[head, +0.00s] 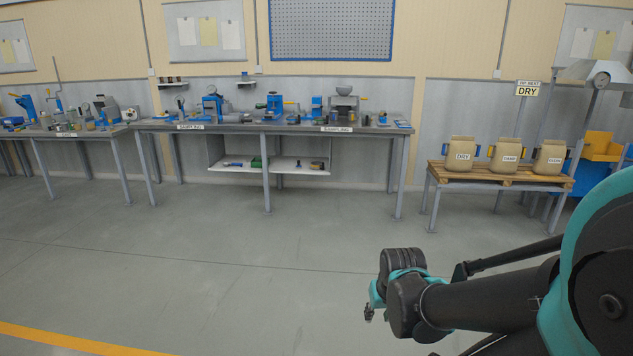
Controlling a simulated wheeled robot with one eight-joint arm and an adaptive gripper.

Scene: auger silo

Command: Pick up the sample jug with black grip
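I cannot pick out the sample jug with black grip for certain; the items on the benches are too small and far away. Small jars and vessels crowd the left bench (88,134). Blue tools and small dark cups stand on the long sampling bench (230,127) along the back wall. My gripper (369,312) shows only in part at the lower right, low over open floor and far from both benches. Its fingers are mostly hidden behind my arm, so I cannot tell whether it is open or shut. I see nothing held in it.
A low table (500,176) at the right holds a pallet with sacks marked DRY and DAMP, under a DRY sign (528,88). A lower shelf (300,168) hangs under the long bench. The grey floor (200,260) is clear up to the benches. A yellow line (70,341) crosses the lower left.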

